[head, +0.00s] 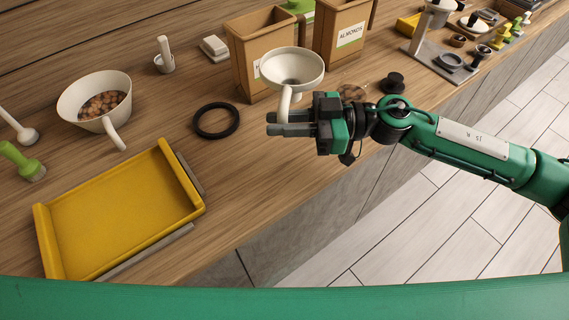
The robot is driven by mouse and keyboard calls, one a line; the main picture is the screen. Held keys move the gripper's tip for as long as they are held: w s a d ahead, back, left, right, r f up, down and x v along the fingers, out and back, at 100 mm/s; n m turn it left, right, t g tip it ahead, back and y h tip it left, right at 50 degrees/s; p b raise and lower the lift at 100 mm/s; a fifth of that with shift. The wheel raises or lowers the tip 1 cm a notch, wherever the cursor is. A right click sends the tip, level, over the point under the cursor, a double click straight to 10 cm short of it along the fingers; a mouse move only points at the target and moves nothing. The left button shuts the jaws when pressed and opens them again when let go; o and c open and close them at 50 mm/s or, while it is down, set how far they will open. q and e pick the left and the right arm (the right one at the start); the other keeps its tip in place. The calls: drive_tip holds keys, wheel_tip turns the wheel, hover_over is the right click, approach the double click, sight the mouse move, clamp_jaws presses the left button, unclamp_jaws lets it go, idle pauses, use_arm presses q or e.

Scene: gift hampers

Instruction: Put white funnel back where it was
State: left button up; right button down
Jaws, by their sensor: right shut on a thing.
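The white funnel (292,67) is a wide cream cone with a stem pointing down. My right gripper (280,124) comes in from the right and is shut on the funnel's lower part. The funnel is upright, in front of the wooden boxes near the counter's front edge. Whether its tip touches the counter is hard to tell. A black ring (216,120) lies flat and empty on the counter to the left of the gripper. My left gripper is not in view.
A yellow tray (120,208) lies at the front left. A white bowl of nuts (78,112) stands behind it. Wooden boxes (250,40), one labelled ALMONDS (345,55), stand behind the funnel. A black knob (394,82) and a grey stand (440,60) are to the right.

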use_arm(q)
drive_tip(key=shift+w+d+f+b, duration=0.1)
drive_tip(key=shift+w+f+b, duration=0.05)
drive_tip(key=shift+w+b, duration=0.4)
use_arm(e)
wheel_tip(320, 180, down, 14)
drive_tip(key=shift+f, duration=0.35)
drive_tip(key=shift+f, duration=0.1)
drive_tip(key=c, duration=1.4)
unclamp_jaws()
drive_tip(key=shift+o, duration=0.2)
drive_tip(key=shift+d+r, duration=0.15)
drive_tip(key=shift+r, duration=0.05)
drive_tip(key=d, duration=1.1)
drive_tip(key=shift+w+d, duration=0.2)
drive_tip(key=shift+d, duration=0.15)
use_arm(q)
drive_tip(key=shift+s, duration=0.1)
